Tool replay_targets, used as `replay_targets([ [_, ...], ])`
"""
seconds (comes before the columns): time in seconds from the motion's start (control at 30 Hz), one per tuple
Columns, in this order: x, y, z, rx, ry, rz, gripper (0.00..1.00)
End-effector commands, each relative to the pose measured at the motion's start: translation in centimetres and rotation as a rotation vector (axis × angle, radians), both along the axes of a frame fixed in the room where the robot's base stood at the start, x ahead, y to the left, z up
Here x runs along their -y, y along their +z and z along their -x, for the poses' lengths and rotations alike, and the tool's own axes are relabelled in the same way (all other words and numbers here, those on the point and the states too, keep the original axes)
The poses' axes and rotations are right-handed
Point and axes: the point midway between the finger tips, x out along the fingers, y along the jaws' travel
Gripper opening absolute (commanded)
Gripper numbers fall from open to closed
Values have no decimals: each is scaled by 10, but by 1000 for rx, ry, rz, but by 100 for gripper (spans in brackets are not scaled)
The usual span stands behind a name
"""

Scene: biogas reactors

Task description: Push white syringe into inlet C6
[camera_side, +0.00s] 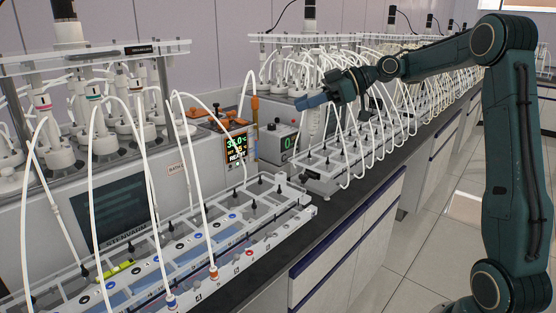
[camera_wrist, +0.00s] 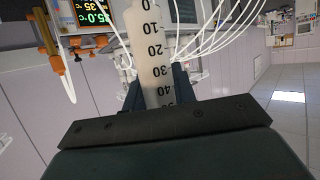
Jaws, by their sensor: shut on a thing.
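The white syringe (camera_wrist: 146,42) is a pale cylinder with a black scale from 0 to about 50 in the wrist view. My gripper (camera_wrist: 157,88) is shut around its lower visible part, one dark blue finger on each side. The 0 end reaches the top edge of the picture; the rest is hidden behind the gripper's dark body. In the side view my gripper (camera_side: 313,102) is raised above the bench with its blue fingers pointing left. A pale upright cylinder, perhaps the syringe, shows at the fingers there. No C6 label is readable, so I cannot tell which inlet is C6.
A long frame (camera_side: 190,245) with black knobs and coloured ports stands at the front left. White tubes (camera_side: 145,150) arch over it. A display unit (camera_side: 237,148) stands behind, with an orange-topped holder beside it. Another tubed row runs back right. The aisle floor (camera_side: 440,230) is clear.

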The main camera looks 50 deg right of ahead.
Motion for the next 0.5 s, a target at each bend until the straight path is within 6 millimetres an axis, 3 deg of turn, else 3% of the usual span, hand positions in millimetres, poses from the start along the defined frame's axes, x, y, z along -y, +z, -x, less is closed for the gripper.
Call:
replay_targets([
  [0.5, -9, -6, -3, -2, 21, -3, 7],
])
